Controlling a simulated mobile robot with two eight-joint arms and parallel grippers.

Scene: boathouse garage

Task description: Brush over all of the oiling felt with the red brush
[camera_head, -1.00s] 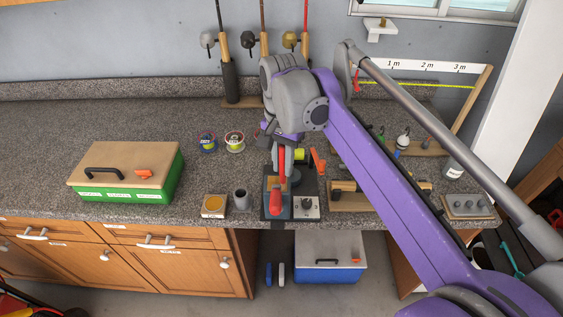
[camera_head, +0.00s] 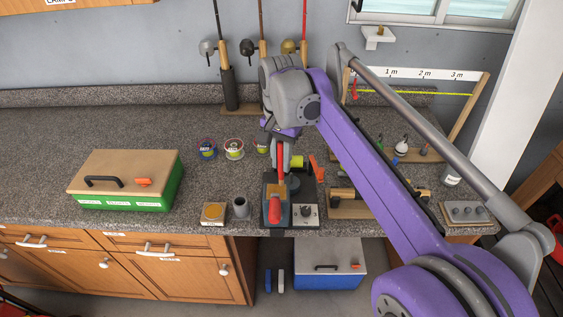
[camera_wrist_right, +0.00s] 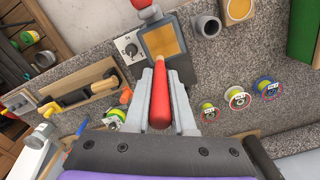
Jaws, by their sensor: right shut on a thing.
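My right gripper (camera_wrist_right: 162,100) is shut on the red brush (camera_wrist_right: 160,88), and its jaws show on both sides of the handle. In the head view the red brush (camera_head: 281,174) hangs steeply down from the gripper (camera_head: 283,145). The amber felt (camera_wrist_right: 164,41) lies in a grey-blue frame on a dark device. The brush's far end is over the felt's near edge in the wrist view; whether it touches cannot be told. My left gripper is out of view.
A grey control box with a knob (camera_head: 306,211) adjoins the felt. A grey cup (camera_head: 240,208) and a wooden block with an amber pad (camera_head: 213,212) stand left. Spools (camera_head: 233,149) lie behind. A green box (camera_head: 126,180) sits farther left, with free counter between.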

